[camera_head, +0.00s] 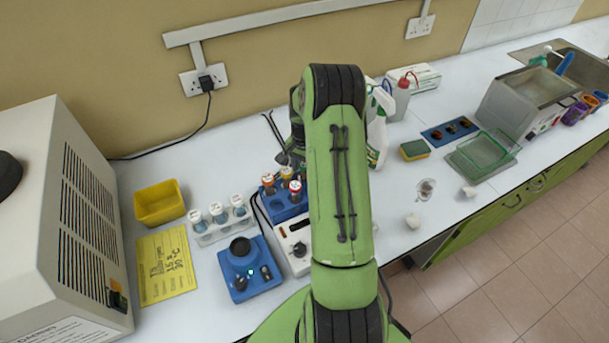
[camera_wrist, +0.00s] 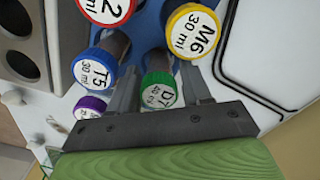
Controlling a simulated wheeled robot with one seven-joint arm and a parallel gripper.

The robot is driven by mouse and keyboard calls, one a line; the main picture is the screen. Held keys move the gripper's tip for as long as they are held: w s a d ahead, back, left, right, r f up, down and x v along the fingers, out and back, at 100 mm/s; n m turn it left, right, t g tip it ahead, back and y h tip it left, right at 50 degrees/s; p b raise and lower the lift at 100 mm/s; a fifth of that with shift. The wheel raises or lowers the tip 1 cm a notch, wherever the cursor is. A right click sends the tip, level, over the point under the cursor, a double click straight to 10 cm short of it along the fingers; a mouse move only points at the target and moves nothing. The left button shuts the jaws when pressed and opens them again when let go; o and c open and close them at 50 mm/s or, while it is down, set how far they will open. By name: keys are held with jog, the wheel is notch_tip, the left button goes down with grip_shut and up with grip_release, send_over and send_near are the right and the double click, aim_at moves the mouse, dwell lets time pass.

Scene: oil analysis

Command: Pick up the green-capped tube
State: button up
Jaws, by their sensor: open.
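The green-capped tube (camera_wrist: 158,95), its lid marked D7, stands in the blue rack in the wrist view. My gripper (camera_wrist: 160,76) is open, with one finger on each side of this cap and no closed grip on it. In the head view my arm covers part of the blue rack (camera_head: 279,213), and I cannot make out the green cap there.
Close by in the wrist view are tubes with a blue cap (camera_wrist: 95,68), a yellow cap (camera_wrist: 193,31), a red cap (camera_wrist: 107,8) and a purple cap (camera_wrist: 90,106). A white rack (camera_head: 222,228) and a blue device (camera_head: 248,270) stand left of the blue rack.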

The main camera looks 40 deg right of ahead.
jog(key=c, duration=0.8)
notch_tip(320, 180, up, 10)
jog(key=shift+r, duration=0.1)
